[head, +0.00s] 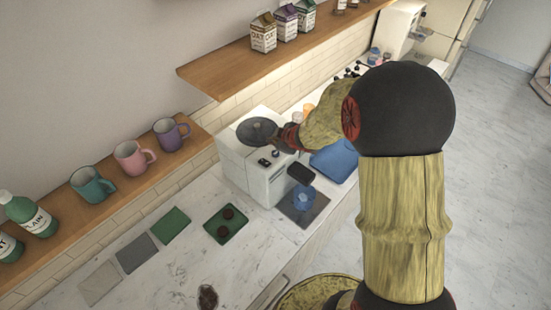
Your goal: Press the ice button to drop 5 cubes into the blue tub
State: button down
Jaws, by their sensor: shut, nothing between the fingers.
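The white machine (234,158) stands on the counter against the tiled wall, with a round dark lid (257,131) on top. Small dark controls (265,162) sit on its top near the front. A dark spout (300,174) juts from its front. The small blue tub (303,199) stands under the spout on a grey mat (317,209). I cannot make out any cubes in it. My gripper (279,143) is shut and empty, over the machine's top just right of the lid. Its fingertips are small and dark here, and I cannot tell whether they touch anything.
My arm covers much of the right side. A blue tray (335,163) lies right of the machine. A green tray (224,236) with dark round items lies to its left. Mugs (131,157) stand on the lower shelf, cartons (285,22) on the upper shelf above.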

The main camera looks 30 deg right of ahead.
aim_at(274, 154)
jog(key=shift+f+b, duration=0.95)
jog(key=shift+f, duration=0.6)
jog(key=shift+f, duration=0.4)
jog(key=shift+f+b, duration=0.5)
jog(key=shift+b, duration=0.15)
dwell(0.8)
jog(key=shift+r, duration=0.1)
jog(key=shift+r+p, duration=0.85)
jog(key=shift+p, duration=0.15)
notch_tip(274, 154, up, 5)
jog(key=p, duration=0.5)
